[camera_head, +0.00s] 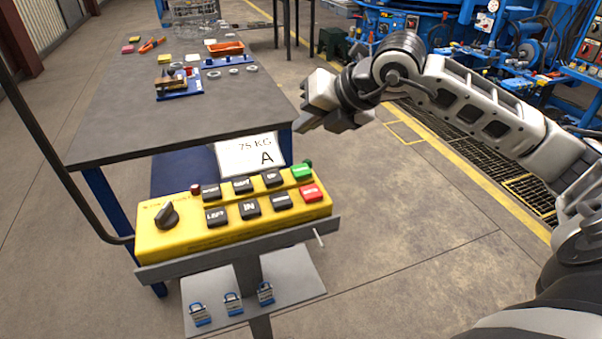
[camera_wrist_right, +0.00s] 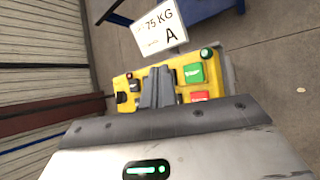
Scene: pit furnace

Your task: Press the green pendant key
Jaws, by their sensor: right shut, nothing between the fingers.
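The green key (camera_head: 302,172) is at the right end of the upper key row on the yellow pendant box (camera_head: 165,240). It also shows in the right wrist view (camera_wrist_right: 194,73), to the right of my fingers. The red key (camera_head: 311,192) is just below it. My right gripper (camera_head: 304,123) is shut and empty, held above and behind the pendant near the table's right corner, apart from the keys. In the right wrist view its closed fingers (camera_wrist_right: 157,86) cover some black keys. My left gripper is not in view.
A white "75 KG A" sign (camera_head: 247,156) stands behind the pendant. A grey table (camera_head: 120,115) with small tools and parts lies behind. A shelf with several padlocks (camera_head: 232,303) is below the box. Open floor (camera_head: 420,240) lies to the right.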

